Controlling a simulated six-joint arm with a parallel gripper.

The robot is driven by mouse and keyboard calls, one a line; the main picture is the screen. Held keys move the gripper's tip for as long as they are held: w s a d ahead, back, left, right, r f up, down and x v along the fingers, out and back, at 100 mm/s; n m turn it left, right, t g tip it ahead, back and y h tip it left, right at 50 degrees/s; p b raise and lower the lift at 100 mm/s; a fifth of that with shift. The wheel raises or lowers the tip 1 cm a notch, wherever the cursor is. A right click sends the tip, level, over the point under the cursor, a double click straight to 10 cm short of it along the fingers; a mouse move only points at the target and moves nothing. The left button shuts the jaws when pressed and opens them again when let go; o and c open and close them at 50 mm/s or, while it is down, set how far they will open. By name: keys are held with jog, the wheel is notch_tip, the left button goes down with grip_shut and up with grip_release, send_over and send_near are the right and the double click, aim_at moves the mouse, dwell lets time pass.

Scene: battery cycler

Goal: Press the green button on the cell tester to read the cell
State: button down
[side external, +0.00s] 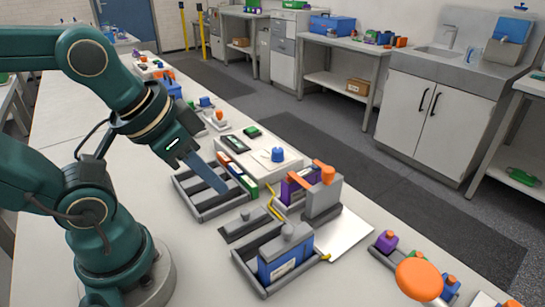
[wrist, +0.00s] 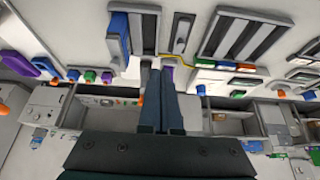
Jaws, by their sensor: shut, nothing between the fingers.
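A low white box (side external: 262,160) stands right of the middle in the side view. On its top are a green raised part (side external: 253,131), a dark panel (side external: 235,144) and a blue knob (side external: 278,155). It looks like the tester, and the green part like its button, but I cannot read any label. My gripper (side external: 221,188) is shut and empty, tilted downward over a grey slotted tray (side external: 187,189), apart from the box. In the wrist view my shut fingers (wrist: 159,68) reach up near a purple cell (wrist: 169,66), which shows in the side view (side external: 293,188).
The purple cell sits by a grey block (side external: 321,200) with an orange lever (side external: 325,172). A blue cell (side external: 283,262) stands in a front grey tray (side external: 246,274). A yellow cable (side external: 270,202) runs between the fixtures. Bare white bench (side external: 190,250) lies left of the front tray.

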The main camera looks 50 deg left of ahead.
jog(key=w+d+r+n+t+h, duration=0.2)
jog(key=w+r+n, duration=0.5)
jog(key=w+n, duration=0.1)
jog(key=w+a+r+n+t, duration=0.1)
jog(key=w+a+r+n, duration=0.15)
jog(key=w+n, duration=0.2)
jog(key=w+a+r+n, duration=0.1)
jog(key=w+a+n, duration=0.25)
jog(key=w, duration=0.25)
jog(key=w+a+f+n+t+y, duration=0.1)
jog(key=w+a+n, duration=0.25)
jog(key=a, duration=0.25)
jog(key=w+a+f+n, duration=0.1)
jog(key=w+a+n, duration=0.25)
jog(key=a, duration=0.35)
jog(key=s+a+f+n+y, duration=0.1)
jog(key=a+f+n, duration=0.1)
jog(key=a+f, duration=0.2)
jog(key=a+f+n+y, duration=0.1)
jog(key=a+f+n, duration=0.2)
jog(key=a, duration=0.5)
jog(key=shift+s+a+f, duration=0.4)
jog(key=shift+f, duration=0.35)
